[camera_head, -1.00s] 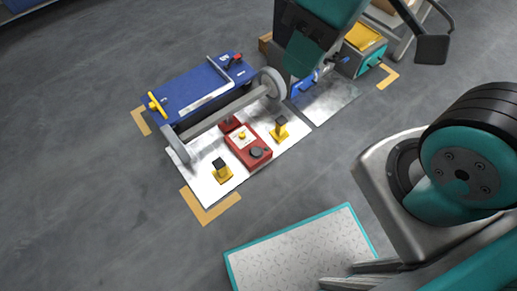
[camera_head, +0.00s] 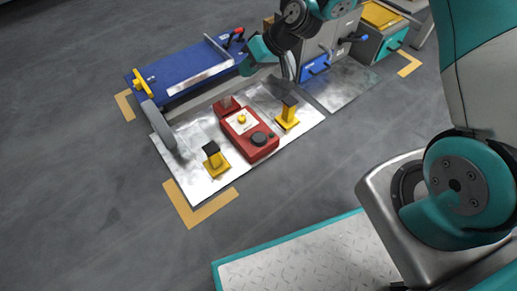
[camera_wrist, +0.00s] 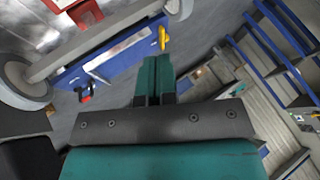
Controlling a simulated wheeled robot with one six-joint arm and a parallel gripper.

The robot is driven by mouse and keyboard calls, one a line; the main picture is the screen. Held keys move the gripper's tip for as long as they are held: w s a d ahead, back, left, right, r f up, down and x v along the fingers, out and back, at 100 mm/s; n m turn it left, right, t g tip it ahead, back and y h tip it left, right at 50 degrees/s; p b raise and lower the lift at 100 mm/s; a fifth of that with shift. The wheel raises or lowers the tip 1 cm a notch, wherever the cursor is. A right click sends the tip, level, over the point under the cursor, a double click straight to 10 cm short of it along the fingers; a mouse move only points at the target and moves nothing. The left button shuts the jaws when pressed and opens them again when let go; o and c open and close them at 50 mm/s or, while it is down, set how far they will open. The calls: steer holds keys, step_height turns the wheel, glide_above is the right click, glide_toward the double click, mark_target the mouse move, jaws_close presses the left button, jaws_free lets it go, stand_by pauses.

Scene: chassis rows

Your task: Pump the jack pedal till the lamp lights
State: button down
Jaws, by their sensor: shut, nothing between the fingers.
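The red jack unit (camera_head: 250,132) lies on a shiny metal plate (camera_head: 195,183) in the head view. It has a round black pad (camera_head: 259,138), which looks like the pedal, and a yellow dome (camera_head: 242,119), perhaps the lamp. I cannot tell whether the dome is lit. My gripper (camera_head: 245,68) appears beyond the jack in the picture, in front of the blue chassis (camera_head: 185,80), apart from the pad. In the wrist view its teal fingers (camera_wrist: 153,78) are shut and empty. Part of the red unit (camera_wrist: 62,3) shows at the wrist view's top edge.
Yellow stands with black tops flank the jack, left (camera_head: 215,163) and right (camera_head: 287,118). A wheeled axle (camera_head: 160,125) lies behind, its right end hidden by my arm. Blue shelving (camera_wrist: 275,45) shows in the wrist view. The floor left of the plate is clear.

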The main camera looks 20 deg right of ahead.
steer(key=m+t+b, duration=0.2)
steer(key=b, duration=0.6)
glide_above(260, 136)
step_height(260, 136, down, 24)
steer(key=shift+r, duration=0.15)
step_height(260, 136, down, 8)
steer(key=b, duration=0.6)
steer(key=shift+f+b, duration=0.3)
steer(key=shift+f, duration=0.1)
steer(key=shift+f, duration=0.45)
